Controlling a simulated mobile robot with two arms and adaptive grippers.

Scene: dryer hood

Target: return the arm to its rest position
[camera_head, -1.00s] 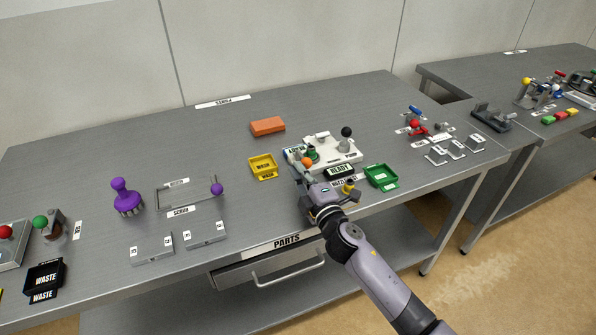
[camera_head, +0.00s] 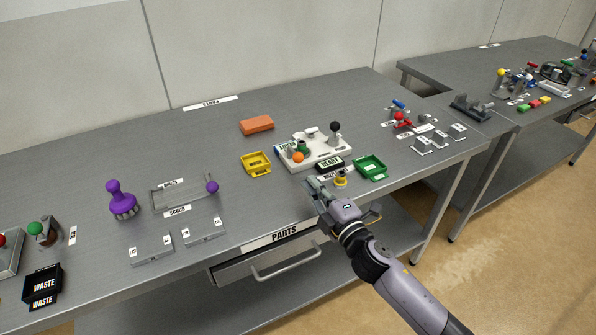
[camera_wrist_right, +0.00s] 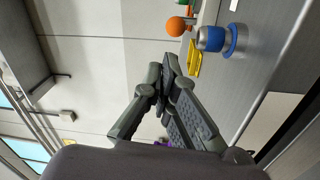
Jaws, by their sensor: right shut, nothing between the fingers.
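My right gripper (camera_head: 316,186) is above the front part of the grey table (camera_head: 110,272), in front of the white fixture and left of a small yellow-and-grey part (camera_head: 340,180). In the right wrist view the fingers (camera_wrist_right: 168,72) are together, with nothing between them. My right arm comes in from the lower right in the head view. My left gripper does not show.
A white fixture (camera_head: 330,152) with a black knob stands behind my gripper. A green tray (camera_head: 371,167), yellow tray (camera_head: 255,165) and orange brick (camera_head: 257,124) are around it. A drawer labelled PARTS (camera_head: 270,262) is below the table edge. A purple brush (camera_head: 121,198) stands at left.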

